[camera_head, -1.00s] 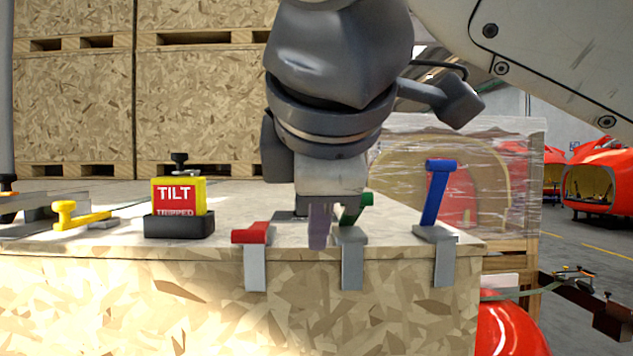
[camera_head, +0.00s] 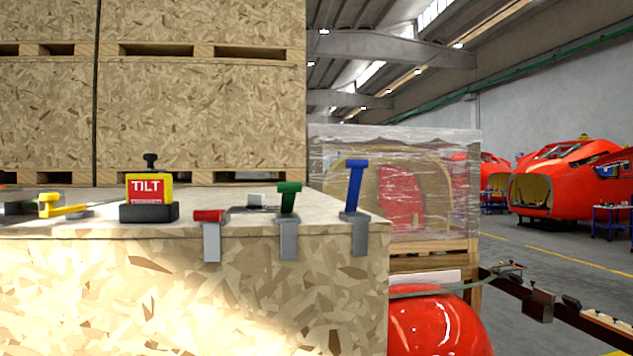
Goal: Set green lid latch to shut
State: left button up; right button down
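The green latch (camera_head: 289,199) sits at the front edge of the wooden crate's top, on a grey clip (camera_head: 289,240). Its handle stands up from its base, shorter in the picture than the blue handle, so it looks partly raised. Its exact angle is hard to tell. To its right the blue latch (camera_head: 355,187) stands nearly upright. To its left the red latch (camera_head: 209,216) lies low and flat. Neither of my grippers is in view, and nothing covers the green latch.
A yellow and red TILT box (camera_head: 149,190) on a black base and a yellow-handled clamp (camera_head: 62,208) are on the crate top (camera_head: 110,226) to the left. A small grey-white piece (camera_head: 256,200) lies behind the latches. Tall crates (camera_head: 200,115) stand behind.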

aim_at(289, 190)
jog(key=z, duration=2.25)
jog(key=k, duration=0.9)
jog(key=u, duration=1.25)
jog(key=i, duration=0.5)
